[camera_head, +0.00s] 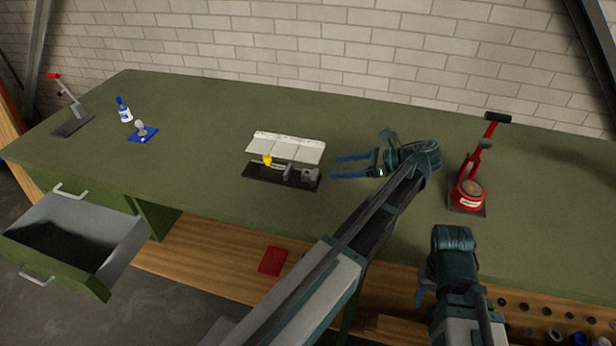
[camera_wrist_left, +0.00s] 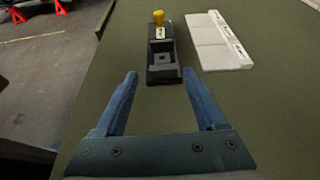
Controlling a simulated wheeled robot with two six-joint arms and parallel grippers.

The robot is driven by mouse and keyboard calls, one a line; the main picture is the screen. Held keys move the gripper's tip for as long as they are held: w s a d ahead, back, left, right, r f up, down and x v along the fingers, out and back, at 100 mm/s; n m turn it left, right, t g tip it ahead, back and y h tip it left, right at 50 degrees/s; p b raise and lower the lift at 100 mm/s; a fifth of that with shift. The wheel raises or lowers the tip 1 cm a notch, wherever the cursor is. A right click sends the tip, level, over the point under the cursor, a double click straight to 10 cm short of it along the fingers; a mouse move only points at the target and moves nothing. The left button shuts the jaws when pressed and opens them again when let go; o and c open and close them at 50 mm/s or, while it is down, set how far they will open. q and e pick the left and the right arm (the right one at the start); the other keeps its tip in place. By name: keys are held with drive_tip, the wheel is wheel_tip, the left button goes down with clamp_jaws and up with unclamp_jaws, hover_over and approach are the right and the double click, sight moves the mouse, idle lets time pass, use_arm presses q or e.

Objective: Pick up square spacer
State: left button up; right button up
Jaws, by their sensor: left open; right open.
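A black fixture (camera_head: 262,176) lies on the green bench, with a yellow knob (camera_head: 267,159) and a small grey square block (camera_head: 309,174) at its right end. In the left wrist view, the near end of the fixture carries a dark square piece with a hole (camera_wrist_left: 161,58); this looks like the square spacer. My left gripper (camera_head: 337,166) is open and empty, just right of the fixture and pointing at it. Its fingers (camera_wrist_left: 160,78) lie either side of the fixture's near end, short of it. My right gripper (camera_head: 420,294) is low near the bench's front edge, partly hidden.
An open drawer (camera_head: 110,235) juts out front left.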

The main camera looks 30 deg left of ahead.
use_arm(q)
drive_tip(key=b, duration=0.2)
approach(304, 172)
drive_tip(key=x, duration=0.2)
drive_tip(key=shift+s+a, duration=0.25)
drive_tip(key=shift+s+a+f, duration=0.1)
drive_tip(key=shift+a+f, duration=0.05)
drive_tip(key=shift+a, duration=0.45)
drive_tip(key=shift+a+f, duration=0.1)
drive_tip(key=b+x, duration=0.1)
drive_tip(key=x, duration=0.1)
drive_tip(key=b+x, duration=0.1)
drive_tip(key=x, duration=0.1)
drive_tip(key=shift+f, duration=0.3)
drive_tip(key=shift+a, duration=0.45)
clamp_jaws()
